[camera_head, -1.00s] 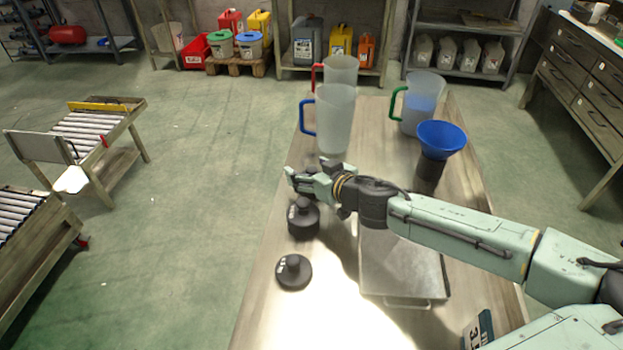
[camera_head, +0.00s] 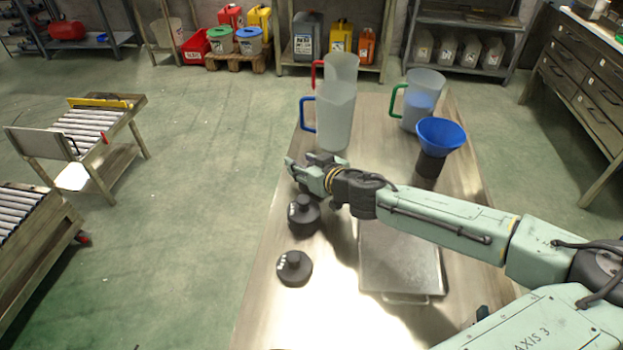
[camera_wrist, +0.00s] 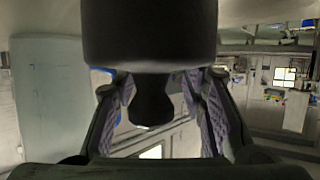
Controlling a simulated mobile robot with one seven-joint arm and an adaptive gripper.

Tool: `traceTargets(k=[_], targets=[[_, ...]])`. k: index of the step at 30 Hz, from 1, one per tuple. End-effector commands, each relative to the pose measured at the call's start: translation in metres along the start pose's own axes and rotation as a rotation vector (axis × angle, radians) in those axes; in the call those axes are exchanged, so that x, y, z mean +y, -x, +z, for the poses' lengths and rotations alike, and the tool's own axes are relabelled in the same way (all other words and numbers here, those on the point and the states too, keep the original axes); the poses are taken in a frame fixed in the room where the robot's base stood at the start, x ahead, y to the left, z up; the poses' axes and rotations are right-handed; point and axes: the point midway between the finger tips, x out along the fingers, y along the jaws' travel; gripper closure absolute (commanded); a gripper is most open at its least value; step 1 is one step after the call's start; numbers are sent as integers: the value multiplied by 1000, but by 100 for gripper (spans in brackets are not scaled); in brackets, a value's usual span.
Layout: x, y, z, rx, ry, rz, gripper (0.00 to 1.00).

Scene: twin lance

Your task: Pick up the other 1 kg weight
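Two black knobbed weights stand on the table. The farther weight (camera_head: 303,215) is close to my gripper, and the nearer weight (camera_head: 294,268) stands apart toward the front. My gripper (camera_head: 303,166) is just behind and above the farther weight's knob. In the wrist view, a dark round body (camera_wrist: 150,35) fills the top, and its narrower knob (camera_wrist: 150,100) reaches between my gripper's fingers (camera_wrist: 162,95). It looks like a weight, with gaps showing beside the knob. My fingers look apart. The head view does not show clear contact.
A metal tray (camera_head: 400,265) lies right of the weights, under my arm. Jugs with blue (camera_head: 335,115), red (camera_head: 340,68) and green (camera_head: 417,98) handles stand at the back. A blue funnel (camera_head: 441,134) on a dark base stands at the right.

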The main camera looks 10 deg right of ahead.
Motion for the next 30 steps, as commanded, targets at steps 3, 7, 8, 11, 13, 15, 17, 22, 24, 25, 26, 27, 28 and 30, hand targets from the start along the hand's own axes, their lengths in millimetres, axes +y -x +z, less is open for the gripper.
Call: traceTargets(k=[3,7,8,11,13,15,17,22,24,25,26,27,28,30], targets=[[3,0,2,-3,0,7,75],[3,0,2,-4,-1,7,84],[3,0,2,-4,0,8,86],[4,0,3,-4,0,8,92],[4,0,3,-5,0,9,97],[4,0,4,-5,0,9,100],[4,0,4,-6,0,10,100],[4,0,5,-8,-2,10,100],[4,0,5,-8,-2,9,100],[4,0,6,-8,-2,9,100],[4,0,6,-8,-3,9,100],[3,0,6,-8,-3,8,100],[3,0,6,-7,-3,8,100],[3,0,6,-7,-3,7,100]])
